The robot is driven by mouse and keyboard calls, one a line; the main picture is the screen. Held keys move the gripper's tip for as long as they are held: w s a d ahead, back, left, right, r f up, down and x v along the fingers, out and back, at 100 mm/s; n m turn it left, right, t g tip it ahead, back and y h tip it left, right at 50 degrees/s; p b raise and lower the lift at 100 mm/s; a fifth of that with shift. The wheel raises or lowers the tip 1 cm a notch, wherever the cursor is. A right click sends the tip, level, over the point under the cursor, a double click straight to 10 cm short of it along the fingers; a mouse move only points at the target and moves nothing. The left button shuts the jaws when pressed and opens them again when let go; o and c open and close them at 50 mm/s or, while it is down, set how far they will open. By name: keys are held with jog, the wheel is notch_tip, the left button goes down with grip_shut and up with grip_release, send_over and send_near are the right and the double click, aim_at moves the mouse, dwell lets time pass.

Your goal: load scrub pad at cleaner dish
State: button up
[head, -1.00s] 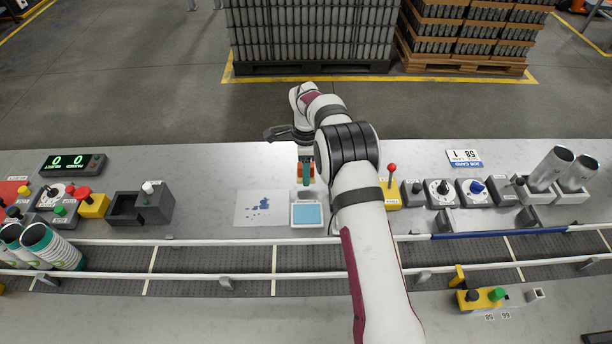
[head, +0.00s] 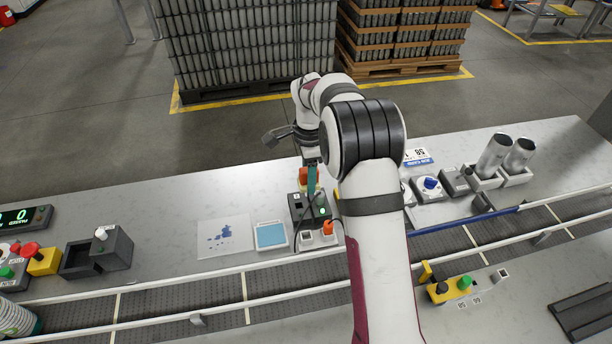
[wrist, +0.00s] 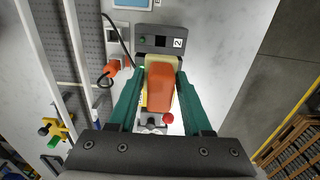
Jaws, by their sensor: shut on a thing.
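My gripper (wrist: 160,95) has its green fingers shut on the scrub pad, an orange block (wrist: 160,85) with a cream-yellow part at its far end. In the head view, my gripper (head: 311,180) holds the pad (head: 303,174) above the table, mostly hidden by a finger. The cleaner dish (head: 271,235), light blue with a white rim, lies left of and nearer than my gripper. Only its edge (wrist: 132,4) shows at the top of the wrist view. The pad is apart from the dish.
A dark box marked 2 (wrist: 159,40) lies just beyond the pad in the wrist view. An orange plug with a black cable (head: 328,227) is beside it. A stained sheet (head: 224,236) lies left of the dish. The railed conveyor (head: 180,310) runs along the front.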

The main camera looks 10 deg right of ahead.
jog(key=c, duration=0.4)
jog(key=shift+a, duration=0.2)
jog(key=shift+c, duration=0.3)
jog(key=s+a+f, duration=0.2)
jog(key=s+a, duration=0.3)
jog(key=a, duration=0.5)
send_over(271, 235)
notch_tip(271, 235, down, 5)
jog(key=shift+f, duration=0.75)
jog(key=shift+f, duration=0.55)
notch_tip(271, 235, up, 7)
dwell(0.6)
